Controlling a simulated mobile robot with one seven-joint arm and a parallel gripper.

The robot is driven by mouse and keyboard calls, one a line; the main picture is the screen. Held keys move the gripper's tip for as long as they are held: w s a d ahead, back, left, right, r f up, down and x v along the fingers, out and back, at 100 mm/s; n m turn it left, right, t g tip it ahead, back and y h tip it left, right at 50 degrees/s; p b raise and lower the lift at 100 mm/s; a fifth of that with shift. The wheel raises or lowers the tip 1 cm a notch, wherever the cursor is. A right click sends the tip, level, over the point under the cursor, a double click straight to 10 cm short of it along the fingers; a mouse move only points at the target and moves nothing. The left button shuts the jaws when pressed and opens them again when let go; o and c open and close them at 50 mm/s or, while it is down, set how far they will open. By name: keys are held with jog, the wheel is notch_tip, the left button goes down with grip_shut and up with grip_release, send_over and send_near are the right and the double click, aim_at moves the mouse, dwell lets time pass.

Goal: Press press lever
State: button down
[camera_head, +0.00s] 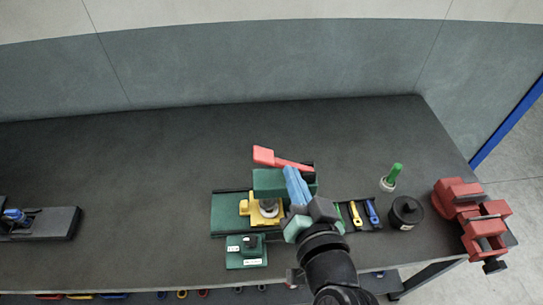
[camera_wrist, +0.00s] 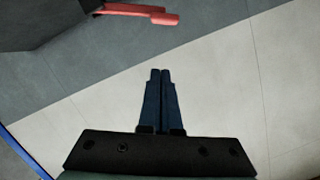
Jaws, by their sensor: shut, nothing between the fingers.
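The press is a green machine (camera_head: 226,213) on the dark bench, with a yellow part on its base. Its red lever (camera_head: 285,161) sticks out at the top, with a wide flat grip at its left end. The red lever also shows at the top of the wrist view (camera_wrist: 135,11). My gripper (camera_head: 290,170) has its blue fingers shut and empty, in front of the press head and just below the lever in the head view. The fingers also show in the wrist view (camera_wrist: 160,74), apart from the lever. My gripper hides part of the press head's right side.
A small green box with a black knob (camera_head: 246,251) stands in front of the press. To the right are a black tray with yellow and blue tools (camera_head: 357,214), a green-handled item (camera_head: 395,175), a black cylinder (camera_head: 405,212) and a red vise (camera_head: 470,210). The bench behind is clear.

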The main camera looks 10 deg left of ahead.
jog(key=w+a+f+p, duration=0.4)
jog(key=w+a+f, duration=0.1)
jog(key=w, duration=0.3)
jog(key=shift+a+f, duration=0.25)
jog(key=shift+f, duration=0.05)
jog(key=shift+w, duration=0.1)
